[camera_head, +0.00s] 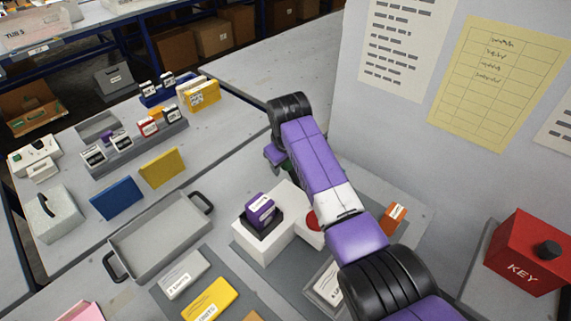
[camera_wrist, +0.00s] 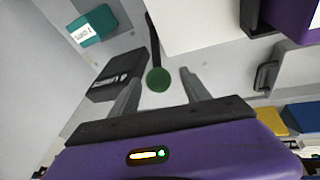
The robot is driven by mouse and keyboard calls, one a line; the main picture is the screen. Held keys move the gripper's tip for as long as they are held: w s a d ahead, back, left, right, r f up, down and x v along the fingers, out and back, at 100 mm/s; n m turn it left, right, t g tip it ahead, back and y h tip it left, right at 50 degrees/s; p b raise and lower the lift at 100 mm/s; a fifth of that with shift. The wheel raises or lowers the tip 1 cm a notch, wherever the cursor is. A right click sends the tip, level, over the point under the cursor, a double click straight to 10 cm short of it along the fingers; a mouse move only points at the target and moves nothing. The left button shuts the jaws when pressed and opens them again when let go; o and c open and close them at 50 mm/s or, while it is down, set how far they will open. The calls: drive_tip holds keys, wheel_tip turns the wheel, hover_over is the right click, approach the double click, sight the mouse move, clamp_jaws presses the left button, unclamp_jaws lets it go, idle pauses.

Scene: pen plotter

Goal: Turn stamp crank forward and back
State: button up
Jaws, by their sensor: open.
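The crank shows in the wrist view as a dark lever ending in a round green knob (camera_wrist: 158,80). It is beside the white stamp machine (camera_wrist: 205,22). In the head view the white machine (camera_head: 262,243) stands on the table with a purple block (camera_head: 260,209) in a black holder on top. My gripper (camera_wrist: 160,75) is open, its two grey fingers on either side of the green knob in the picture. I cannot tell whether the knob lies fully between them or just beyond the tips. In the head view my purple arm reaches over the machine's far side and hides most of the crank.
A black labelled block (camera_wrist: 117,76) and a teal box (camera_wrist: 93,26) are near the fingers. A grey tray (camera_head: 160,238) lies left of the machine. A red KEY box (camera_head: 525,255) stands at right, and a pale panel with papers rises behind.

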drive_tip(key=v, duration=0.5)
drive_tip(key=shift+s+r, duration=0.1)
drive_tip(key=shift+r, duration=0.2)
